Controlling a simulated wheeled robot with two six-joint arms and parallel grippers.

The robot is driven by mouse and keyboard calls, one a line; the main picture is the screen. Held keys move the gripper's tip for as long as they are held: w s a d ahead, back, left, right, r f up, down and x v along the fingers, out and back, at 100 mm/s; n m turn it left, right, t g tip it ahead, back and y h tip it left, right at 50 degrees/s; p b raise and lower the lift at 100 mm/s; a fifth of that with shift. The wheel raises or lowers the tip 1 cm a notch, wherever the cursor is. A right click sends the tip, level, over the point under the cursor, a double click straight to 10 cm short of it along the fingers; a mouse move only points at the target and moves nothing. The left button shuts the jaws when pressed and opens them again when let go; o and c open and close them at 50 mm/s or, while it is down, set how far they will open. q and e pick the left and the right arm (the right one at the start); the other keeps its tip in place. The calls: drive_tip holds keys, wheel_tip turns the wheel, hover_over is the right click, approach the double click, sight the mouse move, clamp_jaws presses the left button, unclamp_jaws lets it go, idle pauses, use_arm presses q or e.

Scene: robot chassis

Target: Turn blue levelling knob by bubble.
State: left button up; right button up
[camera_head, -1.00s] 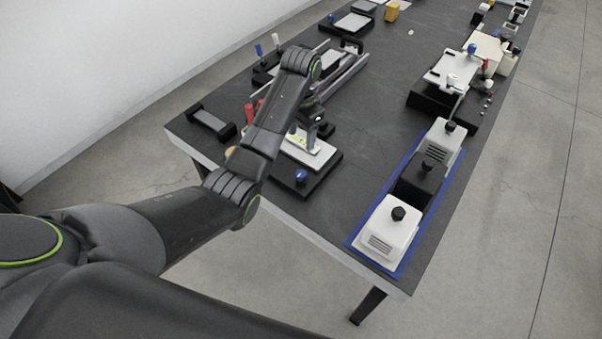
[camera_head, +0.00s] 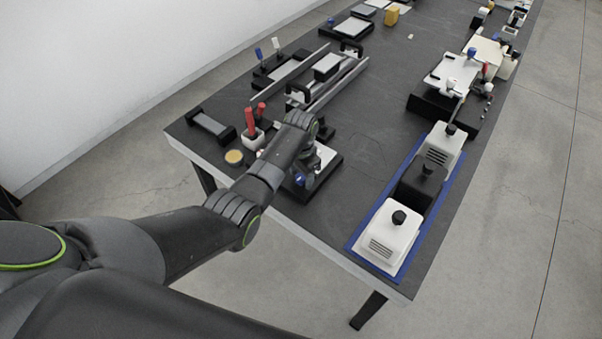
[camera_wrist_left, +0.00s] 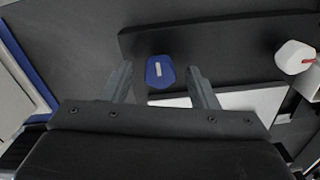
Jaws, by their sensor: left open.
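The blue levelling knob (camera_wrist_left: 160,72) shows in the left wrist view, with a pale bar mark on its top. It sits on a black base (camera_wrist_left: 215,42) beside a white plate (camera_wrist_left: 245,101). My left gripper (camera_wrist_left: 160,68) is open, with one finger on each side of the knob and a gap at both sides. I cannot tell how far above the knob the fingertips are. In the head view my left wrist is over the black base (camera_head: 333,166) and hides much of it; a bit of blue (camera_head: 299,181) shows there. I cannot make out a bubble. My right gripper is not in view.
A white knob with a red mark (camera_wrist_left: 295,57) stands at the right in the wrist view. In the head view, red-handled tools in a holder (camera_head: 252,137) and a round tan-topped item (camera_head: 234,157) stand left of my arm. White and black units stand on a blue mat (camera_head: 352,243) at the right.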

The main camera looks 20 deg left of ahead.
use_arm(q)
drive_tip(key=shift+c, duration=0.4)
drive_tip(key=c, duration=0.9)
drive_tip(key=n+p, duration=0.2)
drive_tip(key=n, duration=0.1)
drive_tip(key=shift+r, duration=0.2)
drive_tip(key=n+p, duration=0.2)
drive_tip(key=n, duration=0.2)
drive_tip(key=n+p, duration=0.1)
drive_tip(key=n, duration=0.5)
drive_tip(key=shift+w+f+p, duration=0.1)
drive_tip(key=shift+p, duration=0.2)
drive_tip(key=n+p, duration=0.1)
drive_tip(key=n, duration=0.5)
drive_tip(key=shift+n, duration=0.4)
